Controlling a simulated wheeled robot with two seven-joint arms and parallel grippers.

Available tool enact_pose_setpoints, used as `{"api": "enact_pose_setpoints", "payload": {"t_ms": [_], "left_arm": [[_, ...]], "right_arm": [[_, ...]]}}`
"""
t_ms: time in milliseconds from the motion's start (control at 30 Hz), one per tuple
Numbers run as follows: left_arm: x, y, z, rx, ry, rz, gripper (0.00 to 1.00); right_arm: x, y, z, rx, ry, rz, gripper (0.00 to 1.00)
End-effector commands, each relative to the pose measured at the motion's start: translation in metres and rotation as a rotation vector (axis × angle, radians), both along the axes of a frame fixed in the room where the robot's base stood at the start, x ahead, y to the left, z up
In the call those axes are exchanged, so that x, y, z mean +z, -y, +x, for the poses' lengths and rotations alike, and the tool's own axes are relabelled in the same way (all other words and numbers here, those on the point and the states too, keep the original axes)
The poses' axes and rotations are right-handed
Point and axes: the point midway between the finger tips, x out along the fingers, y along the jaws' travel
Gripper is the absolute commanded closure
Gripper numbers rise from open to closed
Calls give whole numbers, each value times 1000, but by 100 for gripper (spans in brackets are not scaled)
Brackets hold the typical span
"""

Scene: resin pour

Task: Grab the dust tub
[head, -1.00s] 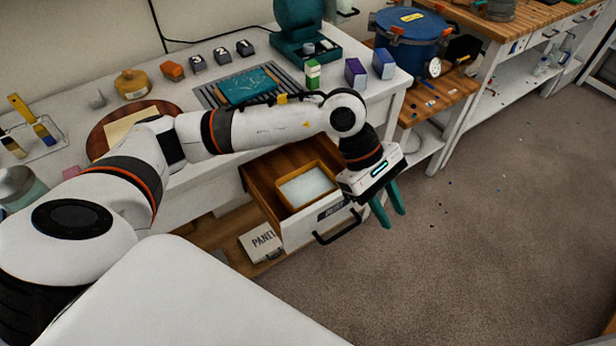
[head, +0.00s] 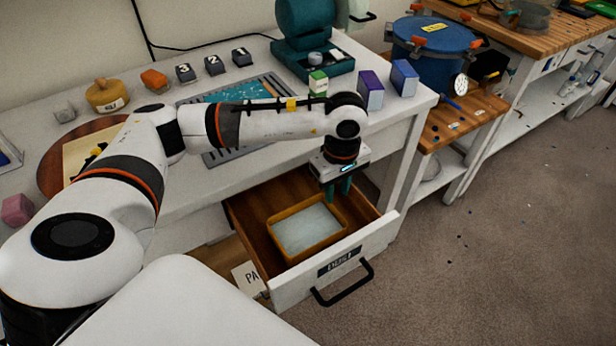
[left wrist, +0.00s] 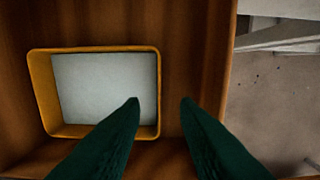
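The dust tub is a yellow-orange rectangular tub (head: 318,247) filled with pale powder. It sits inside the open wooden drawer (head: 340,265), and in the left wrist view the tub (left wrist: 42,92) lies left of centre. My left gripper (head: 338,192) points down over the back right part of the drawer. In the left wrist view the green fingers (left wrist: 160,101) are spread apart with nothing between them. The left fingertip overlaps the tub's right side in that view; the right one lies over bare drawer floor. My right gripper is not in view.
The white workbench (head: 405,115) stands above the drawer, with a teal machine (head: 305,45) and small boxes (head: 370,90) on top. The floor to the right is open.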

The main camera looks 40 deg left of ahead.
Motion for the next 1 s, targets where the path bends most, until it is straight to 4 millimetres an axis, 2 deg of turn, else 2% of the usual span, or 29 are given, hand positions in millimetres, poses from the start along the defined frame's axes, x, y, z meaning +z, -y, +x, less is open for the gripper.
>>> {"api": "enact_pose_setpoints", "payload": {"t_ms": [100,367,633,933,967,1000], "left_arm": [[-19,1,-1,-1,-3,-1,72],[-40,1,-1,-1,-2,0,72],[-79,2,-1,-1,-3,-2,72],[-86,2,-1,-1,1,-1,72],[-86,2,0,-1,1,-1,73],[-86,2,-1,-1,1,-1,80]], "right_arm": [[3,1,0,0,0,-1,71],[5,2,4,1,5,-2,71],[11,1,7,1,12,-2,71],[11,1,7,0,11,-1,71],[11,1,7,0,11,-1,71],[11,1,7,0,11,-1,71]]}}
